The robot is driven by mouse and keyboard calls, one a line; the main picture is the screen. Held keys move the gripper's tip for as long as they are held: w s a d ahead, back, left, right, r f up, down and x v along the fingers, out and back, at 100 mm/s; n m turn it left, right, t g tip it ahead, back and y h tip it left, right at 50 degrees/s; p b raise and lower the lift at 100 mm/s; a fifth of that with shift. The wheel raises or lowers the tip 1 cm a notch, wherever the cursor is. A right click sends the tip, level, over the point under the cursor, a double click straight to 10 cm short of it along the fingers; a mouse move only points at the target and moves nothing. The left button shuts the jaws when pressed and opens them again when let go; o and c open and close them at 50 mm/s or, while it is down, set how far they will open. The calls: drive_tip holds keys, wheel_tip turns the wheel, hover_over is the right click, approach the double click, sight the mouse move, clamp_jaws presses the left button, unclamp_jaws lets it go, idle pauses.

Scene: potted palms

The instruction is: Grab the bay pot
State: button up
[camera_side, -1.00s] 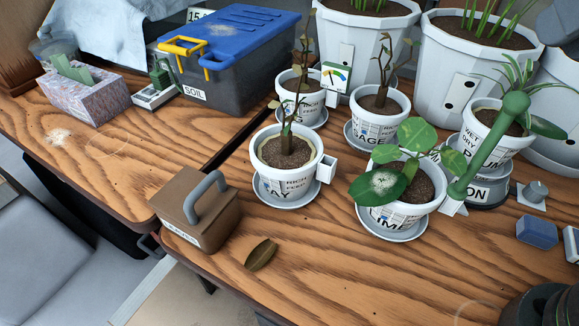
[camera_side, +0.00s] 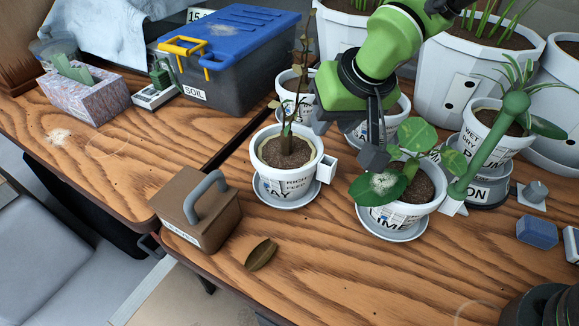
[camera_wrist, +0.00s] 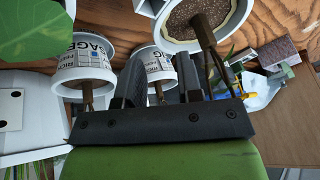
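The bay pot (camera_side: 272,186) is a white pot with a newsprint band reading "AY", dark soil and a thin brown-leaved stem. It stands upright on a white saucer (camera_side: 290,200), with a small white square bracket on its right side. My gripper (camera_side: 347,142) hangs to the right of the pot and above the table, apart from it, with its fingers spread and empty. In the wrist view the bay pot (camera_wrist: 170,28) is at the top, beyond the open fingers (camera_wrist: 160,85). Its stem reaches down past the right finger.
The lime pot (camera_side: 390,215), with broad green leaves, stands close to the right of my gripper. The sage pot (camera_wrist: 85,68) is behind it, mostly hidden in the side view. A brown handled box (camera_side: 195,215) and a brown leaf (camera_side: 261,254) lie in front. Bare wood is free in front.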

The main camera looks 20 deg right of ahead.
drive_tip(key=x, duration=0.5)
drive_tip(key=shift+w+d+f, duration=0.1)
drive_tip(key=shift+w+d, duration=0.05)
drive_tip(key=shift+w, duration=0.35)
drive_tip(key=shift+c, duration=0.4)
clamp_jaws()
